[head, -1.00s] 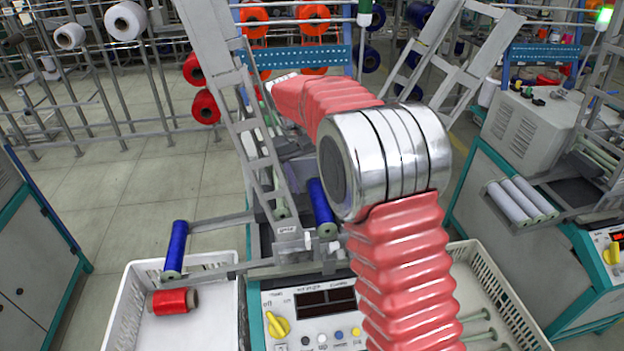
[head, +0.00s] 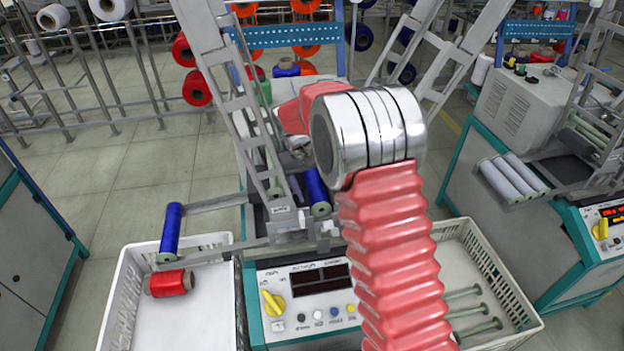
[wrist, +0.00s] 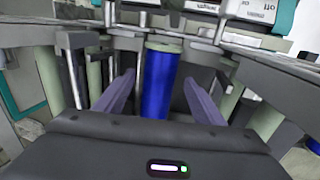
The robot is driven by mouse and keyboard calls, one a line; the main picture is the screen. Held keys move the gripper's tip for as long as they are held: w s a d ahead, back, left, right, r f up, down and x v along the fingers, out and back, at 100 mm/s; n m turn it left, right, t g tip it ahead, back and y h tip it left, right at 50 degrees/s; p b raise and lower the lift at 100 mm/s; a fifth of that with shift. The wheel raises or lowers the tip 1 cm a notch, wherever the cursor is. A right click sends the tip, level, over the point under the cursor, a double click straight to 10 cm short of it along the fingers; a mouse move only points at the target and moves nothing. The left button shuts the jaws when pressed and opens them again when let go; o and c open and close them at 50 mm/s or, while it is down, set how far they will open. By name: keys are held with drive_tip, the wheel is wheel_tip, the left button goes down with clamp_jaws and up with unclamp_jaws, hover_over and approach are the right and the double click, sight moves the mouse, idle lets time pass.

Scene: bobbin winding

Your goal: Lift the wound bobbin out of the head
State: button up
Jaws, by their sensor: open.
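The blue wound bobbin (head: 317,193) sits in the winding head, above the control panel, with a pale green end showing. In the wrist view the blue bobbin (wrist: 160,84) stands between the two purple fingers of my gripper (wrist: 160,88). The fingers are spread, with a gap on each side of the bobbin, and do not appear to grip it. In the head view my red-sleeved arm reaches over the machine, and the gripper is mostly hidden behind the arm and frame.
A second blue bobbin (head: 171,231) is on the left bar. The right crate (head: 515,300) holds green spindles. Slanted metal frame legs (head: 235,110) stand close around the winding head.

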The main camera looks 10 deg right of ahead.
drive_tip(key=shift+x, duration=1)
drive_tip(key=shift+c, duration=0.5)
drive_tip(key=shift+r, duration=0.1)
drive_tip(key=c, duration=1.2)
